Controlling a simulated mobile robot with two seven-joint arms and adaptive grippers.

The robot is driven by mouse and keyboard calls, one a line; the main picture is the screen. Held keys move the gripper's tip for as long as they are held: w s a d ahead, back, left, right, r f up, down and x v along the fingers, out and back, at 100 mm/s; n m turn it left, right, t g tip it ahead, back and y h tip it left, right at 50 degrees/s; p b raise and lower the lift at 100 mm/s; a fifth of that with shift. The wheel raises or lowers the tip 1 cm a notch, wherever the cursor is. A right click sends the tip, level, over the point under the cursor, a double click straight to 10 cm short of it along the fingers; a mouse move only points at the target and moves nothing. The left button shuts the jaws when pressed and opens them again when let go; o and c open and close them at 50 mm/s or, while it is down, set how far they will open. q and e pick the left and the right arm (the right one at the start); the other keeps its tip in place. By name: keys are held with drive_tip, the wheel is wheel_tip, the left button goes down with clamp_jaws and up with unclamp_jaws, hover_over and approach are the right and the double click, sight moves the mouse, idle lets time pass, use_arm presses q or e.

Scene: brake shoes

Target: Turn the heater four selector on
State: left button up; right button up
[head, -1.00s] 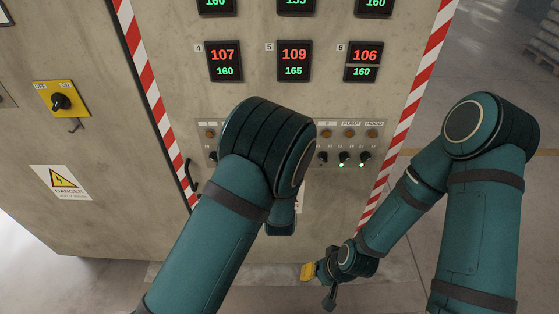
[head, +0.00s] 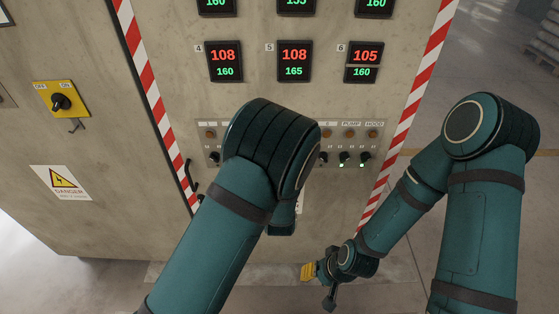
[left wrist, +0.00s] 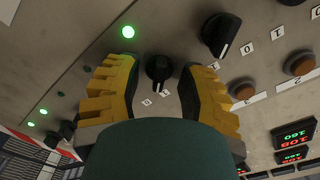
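In the left wrist view, my left gripper (left wrist: 159,66) has its yellow fingers open on either side of a small black selector knob (left wrist: 158,70). There is a visible gap between each finger and the knob. The number of this selector cannot be read. In the head view, my left arm hides the gripper and the middle of the selector row. The display marked 4 (head: 224,64) reads 108 over 160. My right gripper (head: 309,271) shows its yellow part low near the floor, away from the panel; its opening is unclear.
Another black selector (left wrist: 220,36) is close beside the right finger in the left wrist view. Amber lamps (left wrist: 300,63) and a lit green lamp (left wrist: 128,32) are nearby. The yellow switch plate (head: 63,99) is farther left in the head view.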

use_arm(q)
drive_tip(key=s, duration=1.2)
idle(0.3)
drive_tip(key=s+a+f+n+g, duration=0.2)
drive_tip(key=a+f+n+g, duration=0.4)
drive_tip(key=f, duration=0.6)
drive_tip(key=s+a+f+n+g+h, duration=0.2)
drive_tip(key=s+f+g, duration=0.1)
drive_tip(key=s+g, duration=0.2)
drive_tip(key=s+a+f+n+g+h, duration=0.2)
drive_tip(key=s+g, duration=0.3)
drive_tip(key=s, duration=0.1)
drive_tip(key=shift+s+f+n, duration=0.4)
